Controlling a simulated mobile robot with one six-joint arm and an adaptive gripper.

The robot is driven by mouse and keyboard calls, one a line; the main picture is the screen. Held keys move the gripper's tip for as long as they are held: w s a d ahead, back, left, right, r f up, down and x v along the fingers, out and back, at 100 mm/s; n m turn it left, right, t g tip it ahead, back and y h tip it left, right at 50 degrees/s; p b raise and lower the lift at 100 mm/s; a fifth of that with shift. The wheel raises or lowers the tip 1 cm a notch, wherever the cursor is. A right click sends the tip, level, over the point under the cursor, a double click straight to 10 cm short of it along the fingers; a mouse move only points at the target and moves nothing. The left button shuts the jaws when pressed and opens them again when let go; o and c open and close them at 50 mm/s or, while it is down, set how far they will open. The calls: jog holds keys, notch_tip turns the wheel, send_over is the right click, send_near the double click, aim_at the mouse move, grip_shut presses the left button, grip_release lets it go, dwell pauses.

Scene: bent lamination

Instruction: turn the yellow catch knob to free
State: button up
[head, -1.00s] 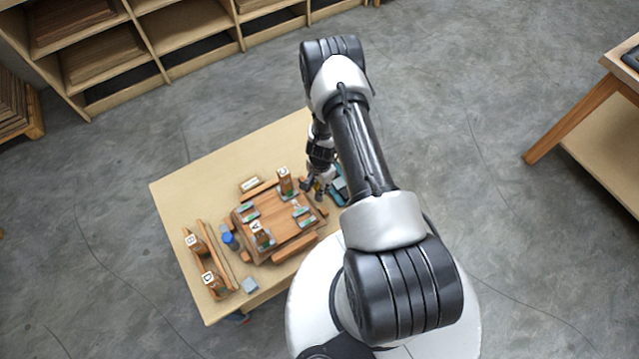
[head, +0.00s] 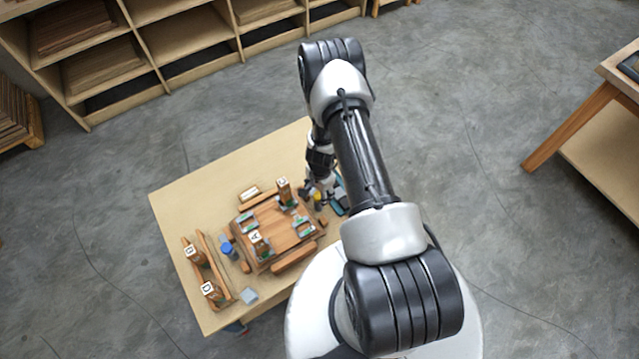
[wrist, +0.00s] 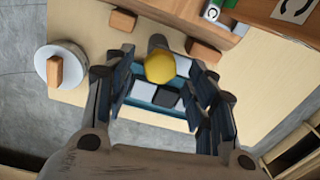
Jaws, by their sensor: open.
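The yellow catch knob (wrist: 160,67) shows as a rounded yellow top in the wrist view. It sits between the spread fingers of my gripper (wrist: 163,76), with gaps visible on both sides in this view. The gripper is open and holds nothing. My arm hides part of that area. I cannot tell the knob's turn position or the height of the fingertips against it.
A teal tray (wrist: 143,108) with pale and dark squares lies under the fingers. Wooden blocks (wrist: 123,20) stand close by. Lettered posts, a blue cylinder (head: 228,250) and a long rack (head: 215,268) are further left on the table (head: 190,190). The table's far left is bare.

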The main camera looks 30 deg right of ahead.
notch_tip(320, 180, up, 10)
jog(key=shift+s, duration=0.25)
jog(key=shift+r, duration=0.1)
dwell(0.4)
notch_tip(320, 180, up, 15)
jog(key=n+t, duration=0.1)
jog(key=n, duration=0.3)
send_over(319, 196)
jog(key=w+a, duration=0.3)
jog(key=s+a+r+n+t, duration=0.1)
jog(key=s+a+r+n, duration=0.15)
jog(key=r, duration=1.05)
jog(key=s+a+r+n+t, duration=0.1)
jog(key=s+a+r+n, duration=0.2)
jog(key=s+r, duration=0.5)
jog(key=s+a+r+n+t, duration=0.1)
jog(key=s+a+r+n, duration=0.2)
jog(key=s+r+n, duration=0.3)
jog(key=shift+s+a+r, duration=0.35)
jog(key=shift+s+r, duration=0.95)
jog(key=shift+s, duration=1.6)
